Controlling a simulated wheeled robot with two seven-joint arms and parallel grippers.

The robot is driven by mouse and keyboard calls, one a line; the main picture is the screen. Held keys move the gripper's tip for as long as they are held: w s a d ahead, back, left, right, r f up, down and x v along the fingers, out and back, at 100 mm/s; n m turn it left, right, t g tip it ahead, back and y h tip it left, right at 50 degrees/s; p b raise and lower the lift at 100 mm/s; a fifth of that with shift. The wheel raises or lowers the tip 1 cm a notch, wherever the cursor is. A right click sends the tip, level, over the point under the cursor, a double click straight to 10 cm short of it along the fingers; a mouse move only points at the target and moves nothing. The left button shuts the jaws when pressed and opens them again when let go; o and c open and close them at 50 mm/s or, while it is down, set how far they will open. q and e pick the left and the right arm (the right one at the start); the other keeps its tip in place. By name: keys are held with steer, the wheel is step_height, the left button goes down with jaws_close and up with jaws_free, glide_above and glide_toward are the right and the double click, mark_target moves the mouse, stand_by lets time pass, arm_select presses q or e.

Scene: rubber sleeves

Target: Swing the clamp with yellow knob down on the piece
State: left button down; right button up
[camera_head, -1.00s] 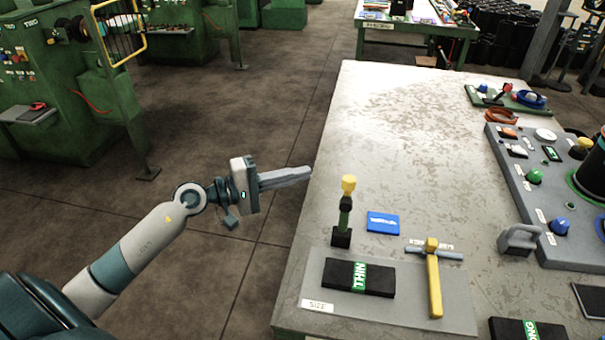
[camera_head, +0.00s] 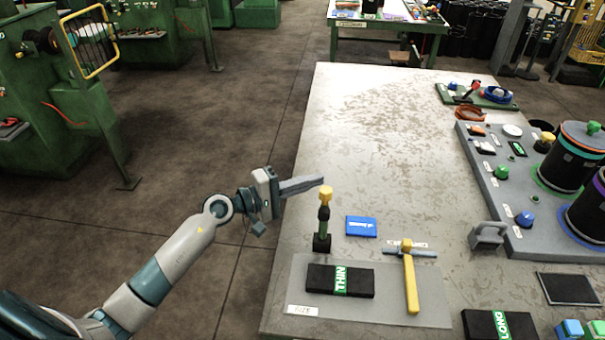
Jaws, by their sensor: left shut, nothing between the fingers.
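The clamp with the yellow knob (camera_head: 324,218) stands upright near the table's left edge, on a dark base. Its green and black lever points up, with the yellow knob on top. The piece, a black block with a green THIN label (camera_head: 319,281), lies flat on a grey plate (camera_head: 390,312) just in front of the clamp. My left gripper (camera_head: 319,182) is shut and empty. Its fingertips are at the height of the yellow knob in the picture, just above and left of it; I cannot tell whether they touch it. My right gripper is not in view.
A yellow-handled hammer (camera_head: 410,281) lies right of the piece, and a blue card (camera_head: 361,226) lies behind. A grey metal block (camera_head: 487,236), a control panel (camera_head: 487,175) and a black LONG block (camera_head: 480,323) are farther right. The table's far middle is clear.

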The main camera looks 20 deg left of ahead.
mark_target(324, 218)
arm_select(q)
steer(key=shift+s+d+r+p, duration=0.15)
steer(key=shift+s+d+p, duration=0.25)
steer(key=shift+s, duration=0.2)
steer(key=shift+s+d+r+p, duration=0.1)
steer(key=shift+s+d+p, duration=0.25)
steer(key=shift+s, duration=0.25)
steer(key=shift+a, duration=0.1)
steer(key=shift+f, duration=0.1)
